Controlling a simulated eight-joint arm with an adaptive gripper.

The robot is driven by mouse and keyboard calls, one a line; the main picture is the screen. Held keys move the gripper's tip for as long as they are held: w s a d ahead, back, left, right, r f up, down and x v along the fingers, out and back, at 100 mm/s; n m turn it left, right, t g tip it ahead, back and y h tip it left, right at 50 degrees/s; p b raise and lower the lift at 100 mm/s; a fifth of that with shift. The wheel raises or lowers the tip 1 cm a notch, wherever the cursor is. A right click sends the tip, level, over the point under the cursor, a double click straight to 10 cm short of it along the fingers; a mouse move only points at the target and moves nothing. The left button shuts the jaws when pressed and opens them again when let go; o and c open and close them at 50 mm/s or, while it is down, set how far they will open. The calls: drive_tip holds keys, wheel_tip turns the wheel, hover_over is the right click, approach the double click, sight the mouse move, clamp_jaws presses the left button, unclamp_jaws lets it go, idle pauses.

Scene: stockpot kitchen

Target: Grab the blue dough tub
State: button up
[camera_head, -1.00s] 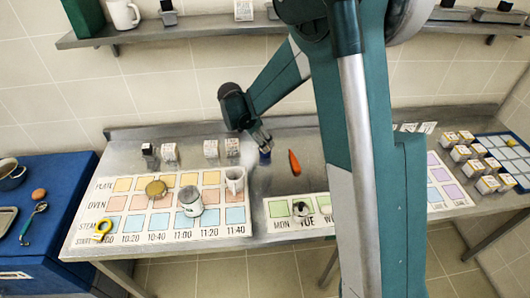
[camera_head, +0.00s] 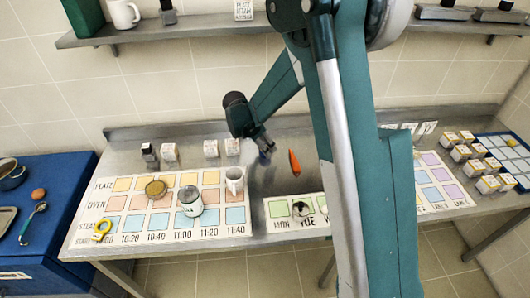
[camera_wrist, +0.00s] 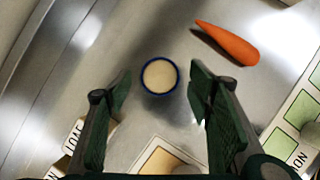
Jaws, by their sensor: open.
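The blue dough tub (camera_wrist: 160,76) shows in the wrist view as a round tub with a blue rim and a pale top. It stands on the bare metal counter, just beyond and between my fingertips. My gripper (camera_wrist: 160,88) is open, with one green finger on each side and a gap to the tub on both sides. In the head view my gripper (camera_head: 266,150) points down over the counter and mostly hides the tub (camera_head: 264,158); only a bit of blue shows.
An orange carrot (camera_wrist: 228,43) lies close to the right of the tub; it also shows in the head view (camera_head: 294,162). A white cup (camera_head: 235,180) and small labelled blocks (camera_head: 211,148) stand to the left. Bare counter lies around the tub.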

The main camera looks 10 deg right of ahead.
drive_tip(key=shift+x, duration=1.75)
drive_tip(key=c, duration=1)
drive_tip(key=shift+r, duration=0.15)
drive_tip(key=shift+c, duration=0.2)
drive_tip(key=shift+r, duration=4.9)
